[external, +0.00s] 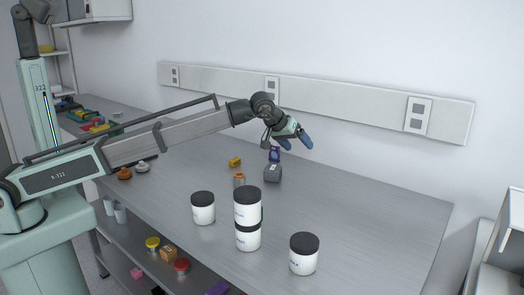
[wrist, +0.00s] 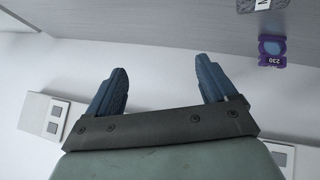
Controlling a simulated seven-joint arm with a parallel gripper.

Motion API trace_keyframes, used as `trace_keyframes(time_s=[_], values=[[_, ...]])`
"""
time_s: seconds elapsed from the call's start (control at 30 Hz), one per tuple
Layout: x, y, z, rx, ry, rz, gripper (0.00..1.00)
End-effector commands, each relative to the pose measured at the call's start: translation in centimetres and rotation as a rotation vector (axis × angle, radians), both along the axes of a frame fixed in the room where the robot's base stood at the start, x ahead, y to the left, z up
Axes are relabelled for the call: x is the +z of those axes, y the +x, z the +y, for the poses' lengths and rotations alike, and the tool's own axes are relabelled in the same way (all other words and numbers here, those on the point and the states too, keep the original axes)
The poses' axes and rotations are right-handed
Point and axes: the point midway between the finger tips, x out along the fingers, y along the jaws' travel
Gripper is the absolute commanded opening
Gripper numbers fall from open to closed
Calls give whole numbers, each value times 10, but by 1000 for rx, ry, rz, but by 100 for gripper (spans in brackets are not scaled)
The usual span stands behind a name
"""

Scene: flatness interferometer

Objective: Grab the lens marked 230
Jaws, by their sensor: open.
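The lens marked 230 (wrist: 271,50) has a purple frame and a bluish round middle. It lies near the upper right of the wrist view, its number upside down there. In the external view the purple lens (external: 275,155) is by a grey block, just below my gripper (external: 298,144). My gripper's two blue fingers are spread apart with nothing between them (wrist: 160,68). The lens is outside the fingers, to the right and further up in the wrist view.
The grey block (external: 272,174) sits right beside the lens. A yellow piece (external: 235,161) and an orange-topped cylinder (external: 239,179) are to its left. White jars with dark lids (external: 304,254) stand toward the front, two stacked. The wall with sockets (external: 418,116) is close behind. The table's right side is clear.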

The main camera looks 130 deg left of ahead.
Motion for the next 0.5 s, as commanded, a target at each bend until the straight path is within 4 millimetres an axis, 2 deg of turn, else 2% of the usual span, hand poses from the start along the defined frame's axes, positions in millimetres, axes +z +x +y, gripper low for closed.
trace_keyframes(time_s=[0.03, 0.1, 0.3, 0.4, 0.5], values=[[-1, -27, 20, 13, -29, 40, 85], [-5, -61, 38, 19, -73, 98, 85], [-10, -148, 75, 15, -197, 223, 85], [-11, -177, 85, 7, -244, 261, 85], [-12, -196, 90, 2, -275, 281, 85]])
